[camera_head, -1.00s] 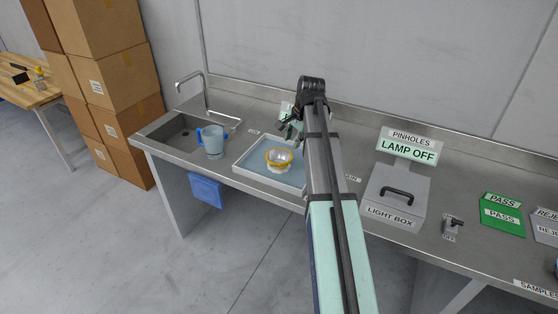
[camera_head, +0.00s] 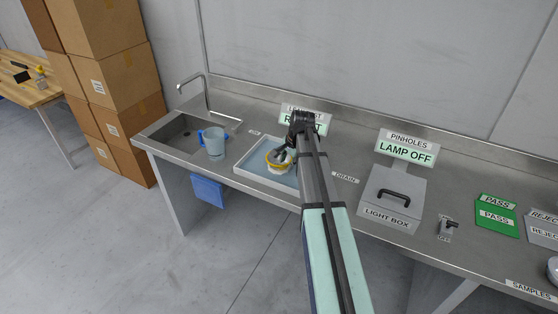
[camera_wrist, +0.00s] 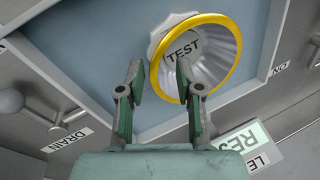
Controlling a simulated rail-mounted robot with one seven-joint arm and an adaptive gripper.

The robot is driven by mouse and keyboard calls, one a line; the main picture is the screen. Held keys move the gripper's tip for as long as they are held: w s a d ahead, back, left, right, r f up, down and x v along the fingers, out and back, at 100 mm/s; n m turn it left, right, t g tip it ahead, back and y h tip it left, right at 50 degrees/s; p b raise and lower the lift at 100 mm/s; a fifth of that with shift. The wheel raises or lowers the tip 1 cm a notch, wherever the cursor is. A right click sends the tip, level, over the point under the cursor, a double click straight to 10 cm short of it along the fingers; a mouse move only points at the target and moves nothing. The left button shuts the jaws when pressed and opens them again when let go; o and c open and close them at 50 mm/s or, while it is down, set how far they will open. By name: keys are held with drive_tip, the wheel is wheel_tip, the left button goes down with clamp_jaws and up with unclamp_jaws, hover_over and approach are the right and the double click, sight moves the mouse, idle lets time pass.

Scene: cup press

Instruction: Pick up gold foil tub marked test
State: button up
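The gold-rimmed foil tub (camera_wrist: 212,58) marked TEST sits in the shallow tray with a blue floor (camera_wrist: 85,40). In the head view the tub (camera_head: 272,164) is partly hidden by my gripper (camera_head: 286,156). In the wrist view my gripper (camera_wrist: 160,78) is open, with its two fingers apart. The right fingertip overlaps the near part of the tub's rim, and the left fingertip is left of the tub. Nothing shows held between them. I cannot tell whether a finger touches the rim.
A blue jug (camera_head: 214,143) stands left of the tray, by the sink (camera_head: 180,132). The light box (camera_head: 390,196) stands to the right, with PASS (camera_head: 496,215) and REJECT (camera_head: 541,226) plates beyond it. A sign (camera_head: 303,115) stands behind the tray.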

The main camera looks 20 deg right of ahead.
drive_tip(key=shift+x, duration=1.05)
clamp_jaws()
drive_tip(key=shift+r, duration=0.1)
wheel_tip(320, 180, up, 20)
drive_tip(key=b, duration=0.4)
